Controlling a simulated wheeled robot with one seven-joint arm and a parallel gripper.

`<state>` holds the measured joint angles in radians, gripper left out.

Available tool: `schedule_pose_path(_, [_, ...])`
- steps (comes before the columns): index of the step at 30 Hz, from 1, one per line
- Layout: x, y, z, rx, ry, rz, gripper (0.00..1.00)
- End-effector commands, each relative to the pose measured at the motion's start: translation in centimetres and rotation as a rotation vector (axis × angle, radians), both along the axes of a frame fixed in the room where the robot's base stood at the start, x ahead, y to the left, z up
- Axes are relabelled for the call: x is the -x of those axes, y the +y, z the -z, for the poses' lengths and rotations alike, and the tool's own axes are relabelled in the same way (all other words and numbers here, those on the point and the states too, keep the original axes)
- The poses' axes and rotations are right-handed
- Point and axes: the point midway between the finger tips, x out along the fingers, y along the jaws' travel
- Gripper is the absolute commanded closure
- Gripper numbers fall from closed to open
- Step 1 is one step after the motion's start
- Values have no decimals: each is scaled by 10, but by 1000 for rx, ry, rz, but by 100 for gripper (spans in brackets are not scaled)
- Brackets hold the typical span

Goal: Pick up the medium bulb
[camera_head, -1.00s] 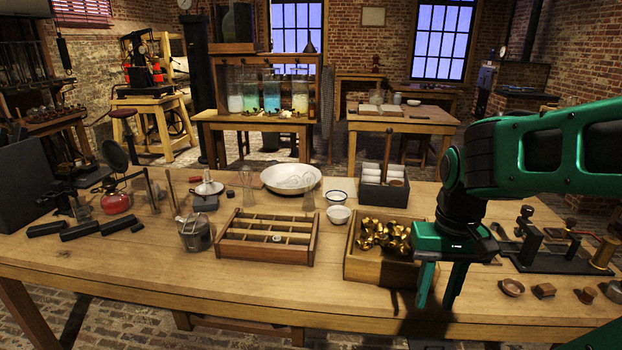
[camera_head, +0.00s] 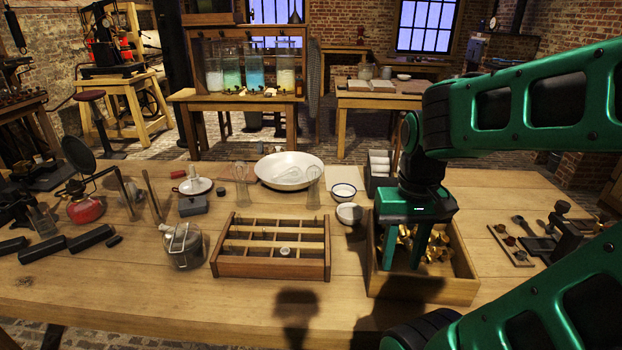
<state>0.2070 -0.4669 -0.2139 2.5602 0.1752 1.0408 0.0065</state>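My gripper (camera_head: 404,262) points down over the open wooden box (camera_head: 425,286) of brass pieces (camera_head: 442,250). Its two green fingers are apart, with nothing clearly held between them. The fingertips look to be at or just inside the box; contact cannot be told. Two clear glass shapes that may be bulbs show near the white dish, one at its left (camera_head: 241,188) and one in front of its right side (camera_head: 313,186). A small pale round piece (camera_head: 284,251) sits in the divided wooden tray (camera_head: 270,268). I cannot tell which is the medium bulb.
A wide white dish (camera_head: 289,168) and two small bowls (camera_head: 343,192) stand behind the tray. A glass jar (camera_head: 182,246) is left of it, with dark bars (camera_head: 90,238) farther left. The table front is clear. Dark instruments stand at right (camera_head: 560,238).

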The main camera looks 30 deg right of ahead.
Motion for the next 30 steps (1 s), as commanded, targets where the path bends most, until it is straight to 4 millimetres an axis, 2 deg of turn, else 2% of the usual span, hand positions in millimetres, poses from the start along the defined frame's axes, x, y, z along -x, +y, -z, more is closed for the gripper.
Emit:
schedule_pose_path(1, [2,0,-1,0,-2,-2,52])
schedule_pose_path(3, [7,-1,-7,1,-18,-11,39])
schedule_pose_path(4, [4,-2,-9,2,-20,-18,39])
schedule_pose_path(8, [-28,-8,-21,3,-39,-88,39])
schedule_pose_path(15, [-127,-29,-47,4,-105,-322,39])
schedule_pose_path(19, [-182,-40,-55,3,-146,-462,39])
schedule_pose_path(30, [-330,-69,-56,-15,-283,-861,39])
